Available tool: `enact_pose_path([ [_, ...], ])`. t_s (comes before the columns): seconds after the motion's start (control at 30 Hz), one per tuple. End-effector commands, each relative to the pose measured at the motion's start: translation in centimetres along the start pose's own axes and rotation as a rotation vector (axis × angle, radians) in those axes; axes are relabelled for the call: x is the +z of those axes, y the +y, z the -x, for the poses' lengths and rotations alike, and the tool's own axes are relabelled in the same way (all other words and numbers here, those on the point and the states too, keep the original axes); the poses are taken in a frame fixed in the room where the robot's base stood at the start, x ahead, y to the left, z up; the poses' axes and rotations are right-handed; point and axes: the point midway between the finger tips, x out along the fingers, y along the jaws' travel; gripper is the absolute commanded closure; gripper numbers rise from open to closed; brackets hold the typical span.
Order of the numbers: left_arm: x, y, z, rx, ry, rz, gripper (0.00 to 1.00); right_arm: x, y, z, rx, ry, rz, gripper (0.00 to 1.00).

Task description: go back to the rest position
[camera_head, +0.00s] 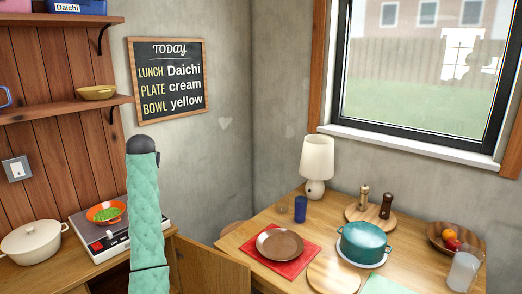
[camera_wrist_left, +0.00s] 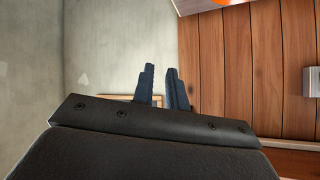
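My left gripper (camera_wrist_left: 160,68) shows in the left wrist view with its two dark fingers a little apart. Nothing is seen between them. In the head view an arm of mine in a quilted teal sleeve rises from the bottom edge, with a dark rounded end at its top, in front of the wall and beside the hotplate (camera_head: 97,247). No gripper fingers show in the head view. My right gripper is in neither view.
An orange pan (camera_head: 97,216) with green food sits on the hotplate, beside a cream pot (camera_head: 30,242). The wooden table (camera_head: 255,228) holds a brown plate (camera_head: 280,244) on a red mat, a teal pot (camera_head: 362,243), a lamp (camera_head: 316,160) and a fruit bowl (camera_head: 438,236). A chalkboard (camera_head: 168,107) hangs behind.

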Motion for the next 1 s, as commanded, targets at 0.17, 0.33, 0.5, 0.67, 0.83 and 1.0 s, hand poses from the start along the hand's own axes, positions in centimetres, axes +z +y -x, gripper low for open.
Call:
enact_pose_path([
  [0.17, 2.6, 2.9, 0.9, 0.054, 0.051, 0.024, 0.85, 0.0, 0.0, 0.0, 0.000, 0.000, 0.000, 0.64],
  [0.33, 6.8, 6.2, 1.3, 0.115, 0.074, 0.028, 0.85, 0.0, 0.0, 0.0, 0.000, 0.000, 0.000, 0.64],
  [0.5, 13.1, 10.0, 1.6, 0.184, 0.068, 0.011, 0.85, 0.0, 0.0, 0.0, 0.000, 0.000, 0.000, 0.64],
  [0.67, 19.7, 13.2, 1.8, 0.243, 0.041, -0.018, 0.85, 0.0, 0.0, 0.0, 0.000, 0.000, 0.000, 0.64],
  [0.83, 27.2, 16.1, 2.3, 0.300, -0.006, -0.060, 0.85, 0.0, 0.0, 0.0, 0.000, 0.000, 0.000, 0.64],
  [1.0, 35.0, 18.5, 3.2, 0.351, -0.065, -0.102, 0.85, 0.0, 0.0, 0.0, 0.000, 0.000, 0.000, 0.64],
])
